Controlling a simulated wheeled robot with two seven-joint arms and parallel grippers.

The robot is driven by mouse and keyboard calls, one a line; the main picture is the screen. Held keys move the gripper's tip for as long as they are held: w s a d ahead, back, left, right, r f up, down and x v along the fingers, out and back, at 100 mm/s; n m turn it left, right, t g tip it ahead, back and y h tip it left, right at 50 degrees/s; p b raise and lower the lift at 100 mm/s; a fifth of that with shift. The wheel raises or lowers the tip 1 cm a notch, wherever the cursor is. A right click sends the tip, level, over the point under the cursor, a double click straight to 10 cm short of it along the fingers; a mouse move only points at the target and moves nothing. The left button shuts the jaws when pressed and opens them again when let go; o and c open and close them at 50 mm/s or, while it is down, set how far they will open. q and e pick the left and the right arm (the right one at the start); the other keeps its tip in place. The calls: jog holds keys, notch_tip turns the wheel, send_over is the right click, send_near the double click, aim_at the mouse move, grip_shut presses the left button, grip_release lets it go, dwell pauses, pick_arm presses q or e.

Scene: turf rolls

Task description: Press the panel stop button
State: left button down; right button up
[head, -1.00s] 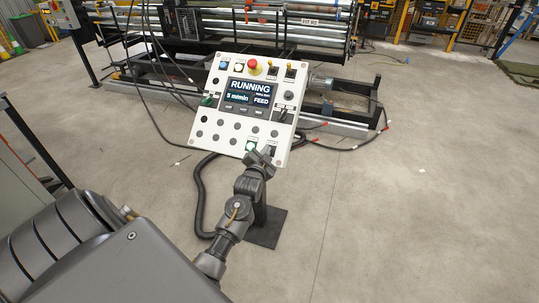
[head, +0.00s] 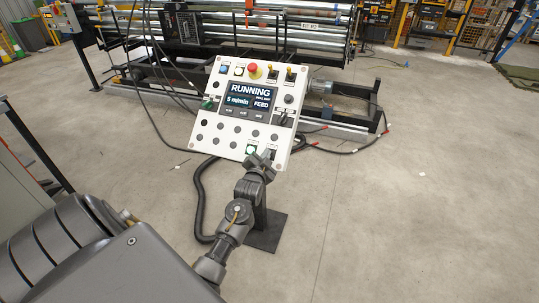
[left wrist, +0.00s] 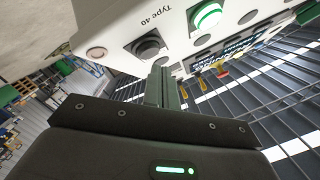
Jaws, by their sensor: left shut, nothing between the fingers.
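The white tilted control panel (head: 229,128) stands on a post in the head view; its screen (head: 249,96) reads RUNNING, 5 m/min, FEED. A lit green button (head: 251,149) and a dark button (head: 272,153) sit at its lower edge. A red mushroom button (head: 254,71) is at the top. My left gripper (head: 261,164) is shut and empty at the lower edge, partly covering the dark button. In the left wrist view, the shut fingers (left wrist: 162,84) point toward the black button (left wrist: 148,46), beside the lit green one (left wrist: 207,17). Contact cannot be told. My right gripper is out of view.
The panel's post stands on a dark floor plate (head: 265,232), with a black hose (head: 199,200) beside it. A roller machine (head: 240,30) stands behind, with cables trailing on the floor. The concrete floor (head: 420,200) at right is mostly clear.

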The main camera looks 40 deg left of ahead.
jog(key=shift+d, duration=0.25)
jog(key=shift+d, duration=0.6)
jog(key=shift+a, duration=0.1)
pick_arm(q)
jog(key=shift+w+a+f, duration=0.1)
jog(key=shift+w+f, duration=0.1)
jog(key=shift+f, duration=0.1)
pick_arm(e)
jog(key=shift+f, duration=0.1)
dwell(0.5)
pick_arm(q)
jog(key=shift+w+f, duration=0.1)
jog(key=shift+f, duration=0.05)
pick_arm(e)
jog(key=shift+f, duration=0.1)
